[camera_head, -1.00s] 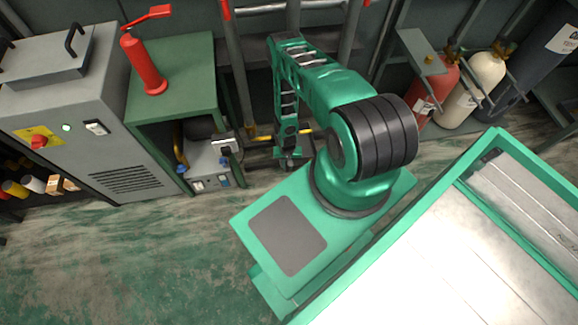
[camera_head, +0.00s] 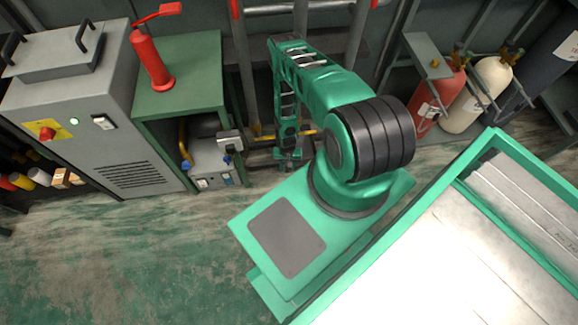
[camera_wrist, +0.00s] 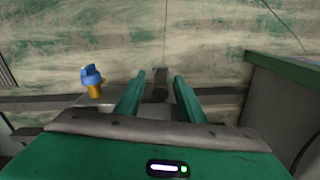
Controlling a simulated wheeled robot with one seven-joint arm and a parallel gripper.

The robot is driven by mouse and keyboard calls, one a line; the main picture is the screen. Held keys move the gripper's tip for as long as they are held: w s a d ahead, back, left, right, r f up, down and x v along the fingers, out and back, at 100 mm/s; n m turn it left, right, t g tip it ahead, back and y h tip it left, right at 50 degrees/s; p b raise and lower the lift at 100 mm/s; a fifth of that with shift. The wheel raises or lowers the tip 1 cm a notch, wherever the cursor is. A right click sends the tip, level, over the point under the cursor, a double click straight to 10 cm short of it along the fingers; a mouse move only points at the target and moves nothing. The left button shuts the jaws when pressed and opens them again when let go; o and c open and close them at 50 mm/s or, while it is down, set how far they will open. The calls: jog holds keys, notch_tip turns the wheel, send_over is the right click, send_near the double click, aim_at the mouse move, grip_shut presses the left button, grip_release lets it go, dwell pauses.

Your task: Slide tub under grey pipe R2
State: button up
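My gripper (camera_head: 288,160) is low in front of the back wall, right of the green bench. In the wrist view my gripper (camera_wrist: 159,76) has its two green fingers apart. A short dark cylindrical piece (camera_wrist: 160,86) shows between and beyond the fingers; I cannot tell whether they touch it. I cannot make out a tub in either view. Grey upright pipes (camera_head: 239,70) stand at the back wall, left and right of my arm. No label shows which one is R2.
A grey unit with a blue-handled brass valve (camera_wrist: 92,80) is left of the fingers. The green bench (camera_head: 185,105) carries a red hand pump (camera_head: 151,60). A grey cabinet (camera_head: 125,125) stands left, gas cylinders (camera_head: 490,90) right. The floor (camera_head: 130,250) at front left is clear.

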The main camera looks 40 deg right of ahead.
jog(key=shift+r, duration=0.1)
notch_tip(320, 180, up, 10)
jog(key=shift+r, duration=0.25)
dwell(0.6)
